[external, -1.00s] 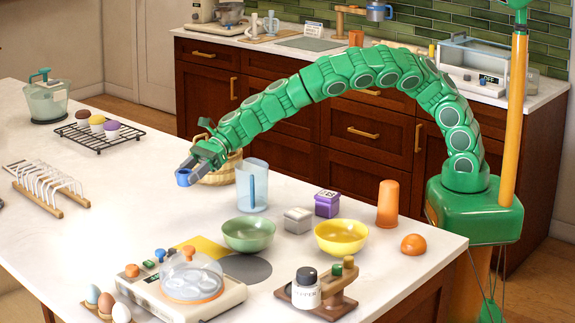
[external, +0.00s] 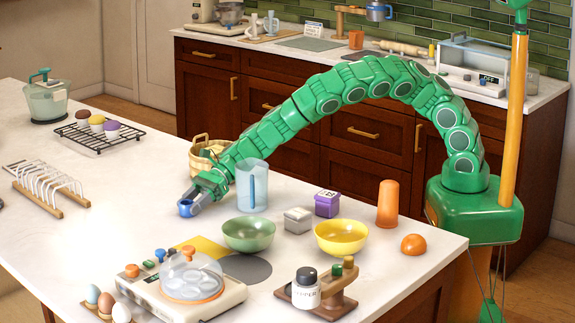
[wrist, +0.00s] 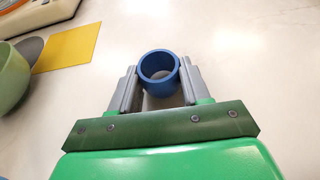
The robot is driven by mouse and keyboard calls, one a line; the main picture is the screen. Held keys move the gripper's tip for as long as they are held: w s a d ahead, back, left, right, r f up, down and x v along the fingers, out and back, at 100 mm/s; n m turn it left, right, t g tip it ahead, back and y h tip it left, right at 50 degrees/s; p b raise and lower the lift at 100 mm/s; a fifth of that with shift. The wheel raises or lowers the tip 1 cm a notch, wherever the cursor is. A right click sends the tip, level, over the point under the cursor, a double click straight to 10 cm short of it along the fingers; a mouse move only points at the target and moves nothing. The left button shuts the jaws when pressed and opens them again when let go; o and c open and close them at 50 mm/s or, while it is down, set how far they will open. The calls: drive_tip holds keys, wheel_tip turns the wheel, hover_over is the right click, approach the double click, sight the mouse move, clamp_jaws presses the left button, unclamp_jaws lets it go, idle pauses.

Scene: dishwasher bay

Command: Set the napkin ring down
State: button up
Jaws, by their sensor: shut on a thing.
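The napkin ring is a small blue ring (external: 186,208). In the wrist view the blue ring (wrist: 159,72) sits between the two grey fingers, with its opening showing. My gripper (external: 190,202) is shut on it, and its fingers also show in the wrist view (wrist: 158,86). The ring is at or just above the white countertop (external: 120,190), left of the clear measuring jug; I cannot tell whether it touches the counter.
A clear jug (external: 252,186) and a basket (external: 203,150) stand close to my arm. A green bowl (external: 249,235), a yellow mat (external: 195,246) and an egg cooker (external: 190,282) lie nearby. The counter to the left is clear up to the toast rack (external: 45,188).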

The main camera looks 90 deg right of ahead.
drive_tip(key=shift+f, duration=0.1)
drive_tip(key=o, duration=1)
drive_tip(key=shift+v, duration=6.05)
